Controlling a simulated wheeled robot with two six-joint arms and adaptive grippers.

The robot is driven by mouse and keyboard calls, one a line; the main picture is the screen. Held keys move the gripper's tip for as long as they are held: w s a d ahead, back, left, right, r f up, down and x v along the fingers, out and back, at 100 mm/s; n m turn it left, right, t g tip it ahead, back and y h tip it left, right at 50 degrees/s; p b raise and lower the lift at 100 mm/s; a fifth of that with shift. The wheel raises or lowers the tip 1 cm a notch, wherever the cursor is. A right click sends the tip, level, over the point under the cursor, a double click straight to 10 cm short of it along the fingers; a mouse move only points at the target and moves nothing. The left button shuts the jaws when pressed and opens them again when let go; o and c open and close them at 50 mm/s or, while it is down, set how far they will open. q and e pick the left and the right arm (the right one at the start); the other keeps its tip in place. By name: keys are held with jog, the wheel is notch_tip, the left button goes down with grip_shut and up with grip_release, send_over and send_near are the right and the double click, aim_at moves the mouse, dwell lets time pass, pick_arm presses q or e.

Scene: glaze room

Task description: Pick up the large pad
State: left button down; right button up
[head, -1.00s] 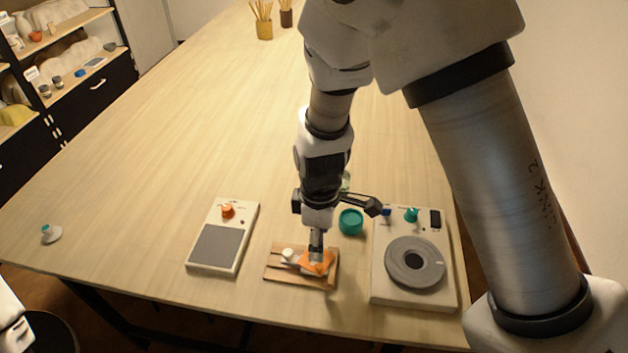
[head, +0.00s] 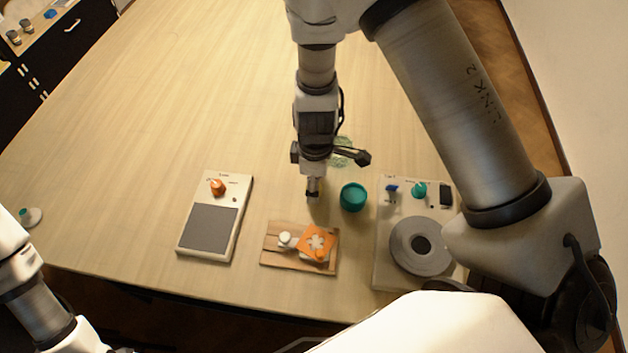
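I cannot tell for certain which thing is the large pad. A wooden board (head: 275,259) near the front edge holds a pale round-topped piece (head: 286,240) and an orange square plate (head: 317,239) with a pale clover-like mark and a small orange knob. A white disc with a teal knob (head: 31,217) lies at the table's far left. My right gripper (head: 313,193) points down above the table, just beyond the board and left of the teal cup. Nothing shows between its narrow tips, but whether they are shut is unclear. My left arm enters at lower left; its gripper is out of view.
A teal cup (head: 353,197) stands right of the gripper. A flat device with a grey plate (head: 210,228) and orange knob lies left of the board. A turntable device (head: 422,244) stands right, partly behind my arm. Faint green shapes (head: 343,152) lie behind the gripper. The table's far middle is clear.

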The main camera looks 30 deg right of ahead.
jog(key=shift+s+a+r, duration=0.15)
jog(key=shift+s+r, duration=0.05)
jog(key=c, duration=0.3)
jog(key=shift+s+a+r, duration=0.1)
jog(key=shift+s, duration=0.1)
jog(key=c, duration=0.7)
pick_arm(q)
jog(key=shift+s+a, duration=0.2)
jog(key=shift+s, duration=0.1)
pick_arm(e)
jog(key=shift+c, duration=0.2)
